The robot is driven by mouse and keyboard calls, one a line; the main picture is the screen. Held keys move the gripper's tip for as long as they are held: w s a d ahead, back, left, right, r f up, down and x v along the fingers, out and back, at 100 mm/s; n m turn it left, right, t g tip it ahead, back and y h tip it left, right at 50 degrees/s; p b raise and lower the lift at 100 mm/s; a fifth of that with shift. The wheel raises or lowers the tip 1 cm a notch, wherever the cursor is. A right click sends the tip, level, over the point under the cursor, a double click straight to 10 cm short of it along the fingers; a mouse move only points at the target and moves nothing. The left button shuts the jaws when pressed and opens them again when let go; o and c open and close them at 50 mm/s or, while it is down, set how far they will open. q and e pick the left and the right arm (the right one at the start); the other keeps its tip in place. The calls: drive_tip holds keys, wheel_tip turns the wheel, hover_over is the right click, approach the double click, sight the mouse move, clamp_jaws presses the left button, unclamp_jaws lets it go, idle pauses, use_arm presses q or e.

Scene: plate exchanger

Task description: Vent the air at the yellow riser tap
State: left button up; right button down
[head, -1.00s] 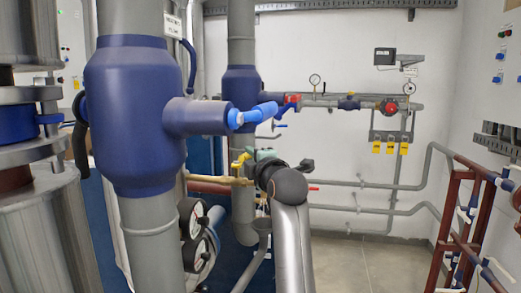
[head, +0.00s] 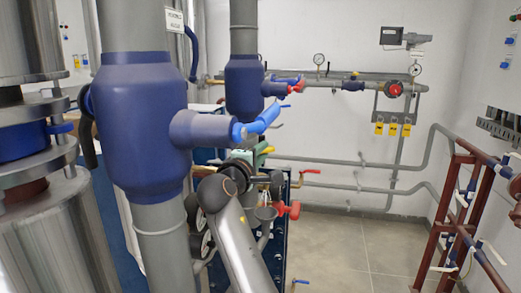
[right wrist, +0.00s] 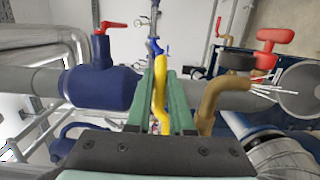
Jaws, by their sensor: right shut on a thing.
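In the right wrist view my right gripper (right wrist: 168,78) has its green fingers closed on the two sides of the yellow tap handle (right wrist: 159,105). The handle lies lengthwise between the fingers. A brass pipe (right wrist: 225,92) with a bend runs just right of the fingers. Thin white streaks (right wrist: 272,90) run from its right side towards a grey round cup (right wrist: 303,85). In the head view my right gripper (head: 262,153) is small and partly behind my own arm, which hides most of the tap. My left gripper is out of view.
A thick blue-sleeved riser (head: 135,130) stands close at the left, with a bright blue handle (head: 262,122) reaching right. A red valve (head: 290,209) is right of my forearm. A brown pipe rack (head: 455,215) stands at the right. The floor (head: 345,250) between is clear.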

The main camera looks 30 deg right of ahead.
idle(0.3)
drive_tip(key=c, duration=0.8)
unclamp_jaws()
